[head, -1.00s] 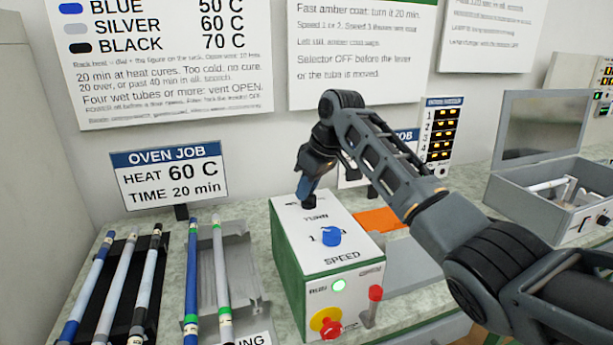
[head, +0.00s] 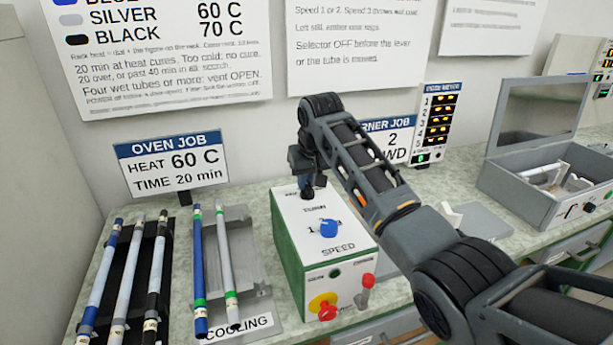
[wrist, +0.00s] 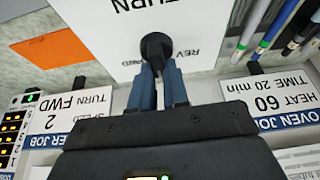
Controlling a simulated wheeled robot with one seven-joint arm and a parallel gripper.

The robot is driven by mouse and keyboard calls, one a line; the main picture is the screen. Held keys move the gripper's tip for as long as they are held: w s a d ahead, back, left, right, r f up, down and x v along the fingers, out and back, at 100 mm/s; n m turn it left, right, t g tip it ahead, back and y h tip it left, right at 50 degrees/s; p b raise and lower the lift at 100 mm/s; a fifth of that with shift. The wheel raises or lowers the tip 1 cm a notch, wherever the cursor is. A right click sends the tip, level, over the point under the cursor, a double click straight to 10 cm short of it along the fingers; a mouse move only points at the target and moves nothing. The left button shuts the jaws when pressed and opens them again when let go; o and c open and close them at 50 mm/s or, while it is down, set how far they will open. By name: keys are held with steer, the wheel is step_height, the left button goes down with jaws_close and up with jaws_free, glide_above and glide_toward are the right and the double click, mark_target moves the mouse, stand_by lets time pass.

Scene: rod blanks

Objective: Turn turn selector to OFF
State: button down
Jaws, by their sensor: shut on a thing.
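The control box has a white top (head: 302,207) and green sides, with a blue SPEED knob (head: 329,229) on it. The black turn selector (wrist: 155,47) sits on the white top near the word TURN, with REV lettering beside it in the wrist view. My gripper (wrist: 158,72) is shut on the selector knob, reaching it from above at the back of the box in the head view (head: 307,190). The fingers and arm hide much of the dial lettering, so I cannot read where the selector points. The RUN lamp (head: 335,273) on the front is dark.
A red lever (head: 367,283) and a red-and-yellow stop button (head: 325,307) are on the box front. Tubes lie on a black rack (head: 130,290) and a cooling tray (head: 240,250) to the left. An open grey case (head: 545,190) stands right.

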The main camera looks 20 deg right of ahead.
stand_by(0.4)
steer(key=c, duration=1.1)
jaws_free()
steer(key=shift+b+v, duration=0.65)
steer(key=shift+v, duration=3.3)
